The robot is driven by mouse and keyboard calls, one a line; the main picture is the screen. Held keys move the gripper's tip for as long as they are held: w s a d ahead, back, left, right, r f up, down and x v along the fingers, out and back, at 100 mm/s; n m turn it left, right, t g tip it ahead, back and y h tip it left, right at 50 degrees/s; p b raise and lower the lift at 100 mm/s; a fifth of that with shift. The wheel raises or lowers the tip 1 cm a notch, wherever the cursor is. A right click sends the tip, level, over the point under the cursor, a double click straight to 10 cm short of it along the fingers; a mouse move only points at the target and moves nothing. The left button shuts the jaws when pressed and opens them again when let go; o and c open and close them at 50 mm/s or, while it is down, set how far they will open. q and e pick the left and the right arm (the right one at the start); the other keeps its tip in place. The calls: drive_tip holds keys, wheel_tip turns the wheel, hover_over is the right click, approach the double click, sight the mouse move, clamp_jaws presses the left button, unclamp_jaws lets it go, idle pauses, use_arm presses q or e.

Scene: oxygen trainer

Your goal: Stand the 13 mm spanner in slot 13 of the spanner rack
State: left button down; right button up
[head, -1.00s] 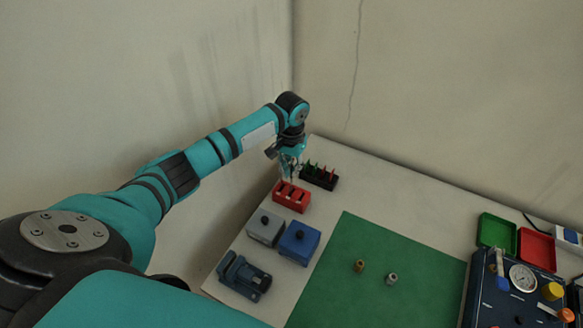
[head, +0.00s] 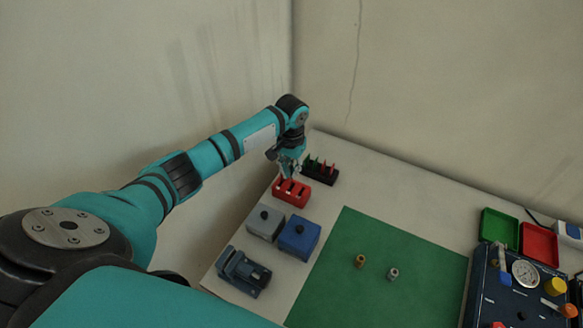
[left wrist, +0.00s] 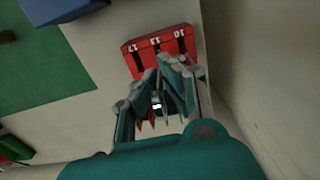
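The red spanner rack (head: 291,193) stands near the table's left edge. In the left wrist view the rack (left wrist: 160,52) shows the labels 17, 13 and 10 above dark slots. My left gripper (head: 288,172) points down at the rack's far side. In the left wrist view its fingers (left wrist: 156,82) lie close together just below the rack, near the middle slot. A small pale part shows between the fingers; I cannot tell whether it is the 13 mm spanner. The spanner is not clearly seen in either view. My right gripper is not in view.
A black holder (head: 320,173) with green and red upright tools stands just behind the gripper. Grey (head: 265,223) and blue (head: 299,237) boxes and a blue vise (head: 243,272) stand in front of the rack. A green mat (head: 375,280) with two small fittings lies to the right.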

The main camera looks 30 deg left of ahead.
use_arm(q)
drive_tip(key=shift+f+b, duration=0.45)
drive_tip(key=shift+f, duration=0.5)
drive_tip(key=c, duration=1.4)
unclamp_jaws()
drive_tip(key=shift+r, duration=0.25)
wheel_tip(320, 180, up, 12)
drive_tip(key=shift+f, duration=0.2)
